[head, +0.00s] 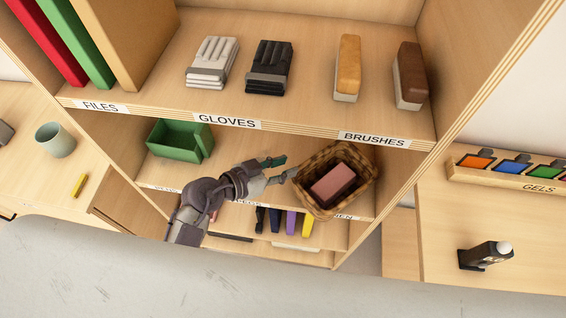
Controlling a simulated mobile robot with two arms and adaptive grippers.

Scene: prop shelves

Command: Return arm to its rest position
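My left arm reaches up in front of the lower part of the shelf unit. Its gripper (284,167) is open, with the two fingers apart and nothing seen between them. The fingertips are at the left side of a brown wicker basket (350,161); I cannot tell if one touches its rim. The basket looks tilted and holds a pink block (333,185). My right gripper is not in view.
A green bin (180,141) stands left of my arm on the same shelf. Gloves (212,62) and brushes (348,68) lie on the shelf above. Several coloured items (291,221) are below. A dark bottle (485,255) lies on the right table; a cup (55,140) is at left.

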